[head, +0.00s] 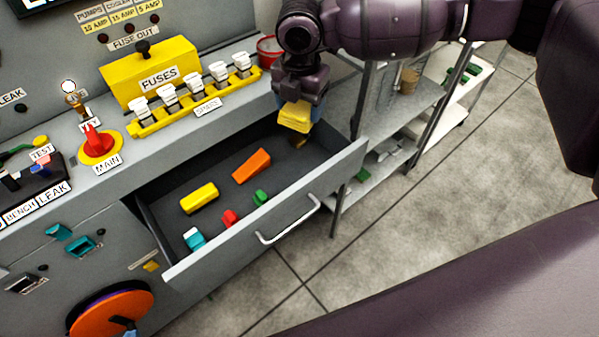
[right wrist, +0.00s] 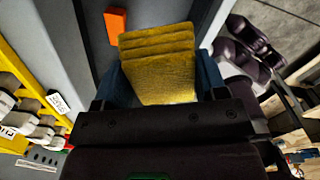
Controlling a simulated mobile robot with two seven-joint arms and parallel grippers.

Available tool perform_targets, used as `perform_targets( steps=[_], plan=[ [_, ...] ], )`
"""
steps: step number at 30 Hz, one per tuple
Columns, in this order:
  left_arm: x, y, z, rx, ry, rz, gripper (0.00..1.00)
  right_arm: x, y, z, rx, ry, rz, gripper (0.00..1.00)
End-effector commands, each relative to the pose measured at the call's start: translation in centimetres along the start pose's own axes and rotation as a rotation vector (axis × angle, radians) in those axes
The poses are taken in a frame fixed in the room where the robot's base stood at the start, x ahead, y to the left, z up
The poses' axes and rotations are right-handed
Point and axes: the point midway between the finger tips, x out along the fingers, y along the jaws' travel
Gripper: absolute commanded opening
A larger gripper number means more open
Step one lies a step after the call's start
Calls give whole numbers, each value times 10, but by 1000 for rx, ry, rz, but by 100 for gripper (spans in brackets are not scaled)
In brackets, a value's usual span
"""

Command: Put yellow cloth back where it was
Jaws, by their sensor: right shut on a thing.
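The yellow cloth (head: 295,117) is a folded, layered pad. My right gripper (head: 299,98) is shut on it and points down over the right end of the open grey drawer (head: 330,170). In the right wrist view the cloth (right wrist: 160,75) sits between the two blue fingers of the gripper (right wrist: 163,88), its layers showing. The cloth appears above the drawer floor; the exact gap is hard to tell. A small dark-yellow patch shows just below it, and I cannot tell what it is. My left gripper is not in view.
The drawer holds a yellow block (head: 198,198), an orange block (head: 251,166), and small green (head: 260,197), red (head: 230,217) and teal-white (head: 193,238) pieces. A yellow fuse rack (head: 190,108) and red cup (head: 269,50) stand on the counter. Shelves (head: 385,130) stand right of the drawer.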

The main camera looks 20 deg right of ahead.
Motion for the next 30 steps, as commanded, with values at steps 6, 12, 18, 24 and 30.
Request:
perform_targets(
  steps=[6,12,18,24,30],
  plan=[
    [4,2,14,0,-24,3,0,34,-1,0,6,10,-11,46],
    [8,3,24,1,-40,6,0,79,-1,-1,6,11,-11,46],
    [14,3,27,3,-41,7,0,120,-2,-1,4,9,-10,46],
    [18,2,23,11,-30,9,0,140,-2,-1,6,6,-6,46],
    [18,1,27,15,-38,9,0,150,-1,-1,5,5,-5,46]
  ],
)
